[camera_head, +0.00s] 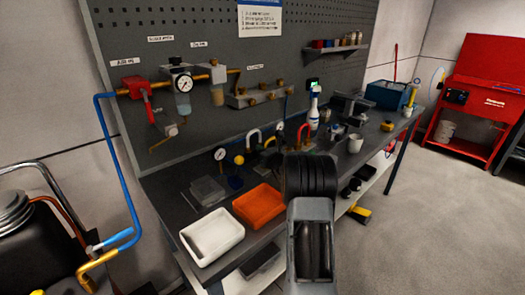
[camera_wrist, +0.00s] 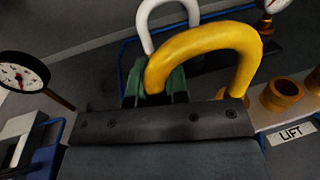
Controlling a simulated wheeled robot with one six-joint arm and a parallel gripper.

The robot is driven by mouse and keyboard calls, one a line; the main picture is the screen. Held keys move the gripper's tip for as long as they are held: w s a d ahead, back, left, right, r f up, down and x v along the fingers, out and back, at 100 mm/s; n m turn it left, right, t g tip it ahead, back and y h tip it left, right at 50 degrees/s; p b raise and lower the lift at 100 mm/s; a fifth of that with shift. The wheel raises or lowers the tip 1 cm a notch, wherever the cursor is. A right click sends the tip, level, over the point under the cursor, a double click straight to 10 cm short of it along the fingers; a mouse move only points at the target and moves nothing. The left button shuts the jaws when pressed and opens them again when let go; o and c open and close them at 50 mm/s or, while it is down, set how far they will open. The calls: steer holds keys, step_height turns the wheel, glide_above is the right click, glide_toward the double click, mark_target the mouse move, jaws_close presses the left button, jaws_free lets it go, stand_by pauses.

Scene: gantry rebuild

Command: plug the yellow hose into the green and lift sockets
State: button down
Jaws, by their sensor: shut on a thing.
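The yellow hose (camera_wrist: 205,48) is a stiff arch in the wrist view. Its left leg drops between two green-faced fingertips of my gripper (camera_wrist: 157,88), which is shut on it. No green socket can be made out. In the head view my arm hides the gripper.
A white hose arch (camera_wrist: 166,14) stands behind the yellow one. A gauge (camera_wrist: 22,74) is at the left. In the head view, a white tray (camera_head: 212,238) and an orange tray (camera_head: 259,206) sit on the bench. A red arch (camera_head: 302,131) and spray bottle (camera_head: 314,110) stand near my arm.

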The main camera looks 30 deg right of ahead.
stand_by(0.4)
steer(key=c, duration=1)
jaws_free()
steer(key=shift+c, duration=0.2)
steer(key=shift+s, duration=0.1)
steer(key=s+b, duration=0.1)
steer(key=s, duration=1.2)
steer(key=shift+s+a+b, duration=0.1)
steer(key=shift+s+b, duration=0.2)
steer(key=shift+s, duration=0.05)
steer(key=shift+a, duration=0.1)
